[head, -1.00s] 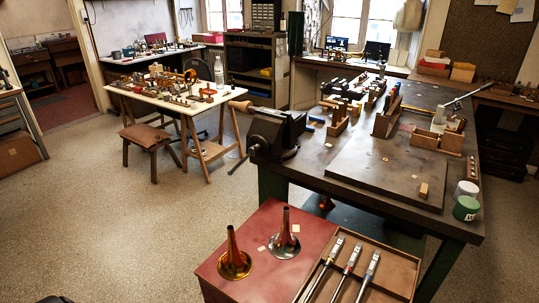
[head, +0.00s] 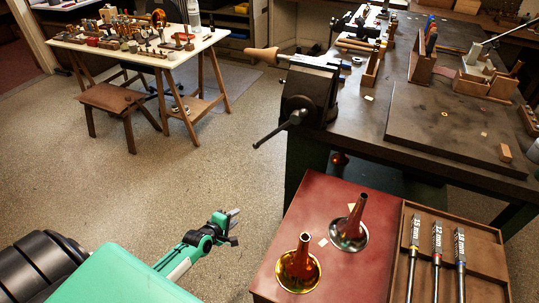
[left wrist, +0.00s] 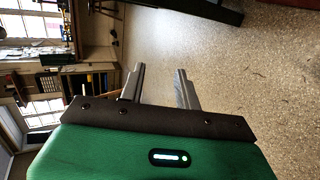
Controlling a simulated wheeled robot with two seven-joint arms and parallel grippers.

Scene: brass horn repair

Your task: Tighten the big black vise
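The big black vise (head: 311,95) is mounted at the left corner of the dark workbench in the head view. Its thin handle bar (head: 279,129) slants down to the left from the screw end. A wooden-handled tool (head: 262,54) reaches out leftward at the top of the vise. My left gripper (head: 234,214) is over bare floor, below and left of the vise and well apart from it. In the left wrist view its two fingers (left wrist: 158,88) stand apart with nothing between them. My right gripper is not in view.
A red-topped cabinet (head: 350,270) with two brass horn bells (head: 299,268) and a wooden tray (head: 480,255) of labelled rods stands in front of the workbench (head: 365,145). A white-topped table (head: 130,48) and brown stool (head: 110,98) stand further left. The floor between is clear.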

